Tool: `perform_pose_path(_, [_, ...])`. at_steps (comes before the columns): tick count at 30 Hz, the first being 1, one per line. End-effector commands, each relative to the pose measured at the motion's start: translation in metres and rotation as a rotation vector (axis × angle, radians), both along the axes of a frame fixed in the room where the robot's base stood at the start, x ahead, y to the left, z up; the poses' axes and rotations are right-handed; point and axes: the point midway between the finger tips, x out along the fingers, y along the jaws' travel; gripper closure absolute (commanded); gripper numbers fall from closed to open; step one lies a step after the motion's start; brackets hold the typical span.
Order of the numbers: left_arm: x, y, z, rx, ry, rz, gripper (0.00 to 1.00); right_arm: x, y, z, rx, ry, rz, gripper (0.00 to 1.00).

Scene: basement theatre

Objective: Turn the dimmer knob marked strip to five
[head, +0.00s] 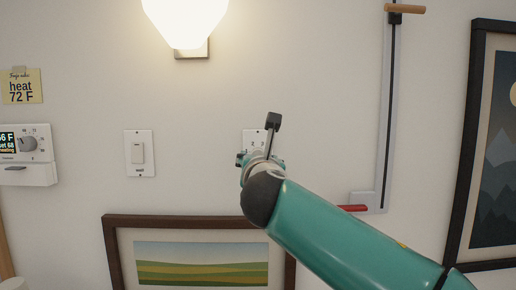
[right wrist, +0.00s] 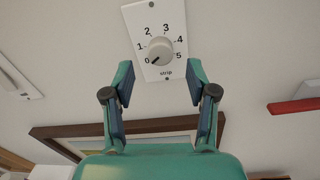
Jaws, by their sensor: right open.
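The dimmer plate marked strip (right wrist: 149,22) is white, with numbers 0 to 5 around a round light-grey knob (right wrist: 160,51). The knob's dark pointer mark is at 0. In the head view the plate (head: 250,135) is mostly hidden behind my right gripper (head: 259,142). In the right wrist view my right gripper (right wrist: 160,78) is open and empty. Its fingers are spread below the knob, one to each side, and apart from it. My left gripper is in neither view.
A framed landscape (head: 200,222) hangs below. A grey vertical channel (head: 388,120) with a red piece (head: 353,208) at its foot is to the right. A lit lamp (head: 186,20) is above.

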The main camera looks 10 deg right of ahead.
Motion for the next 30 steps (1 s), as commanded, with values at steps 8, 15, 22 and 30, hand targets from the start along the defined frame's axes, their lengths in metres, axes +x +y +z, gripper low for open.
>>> perform_pose_path(8, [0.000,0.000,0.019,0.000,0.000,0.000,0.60,0.034,-0.007,0.001,0.000,0.000,-0.002,0.43])
perform_pose_path(15, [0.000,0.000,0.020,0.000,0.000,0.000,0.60,0.039,-0.008,-0.001,0.000,0.000,-0.002,0.43])
perform_pose_path(22, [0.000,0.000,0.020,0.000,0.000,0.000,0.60,0.039,-0.009,-0.001,0.000,0.000,-0.002,0.58])
perform_pose_path(30, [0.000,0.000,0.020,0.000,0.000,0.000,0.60,0.038,-0.009,-0.001,0.000,0.000,-0.003,1.00])
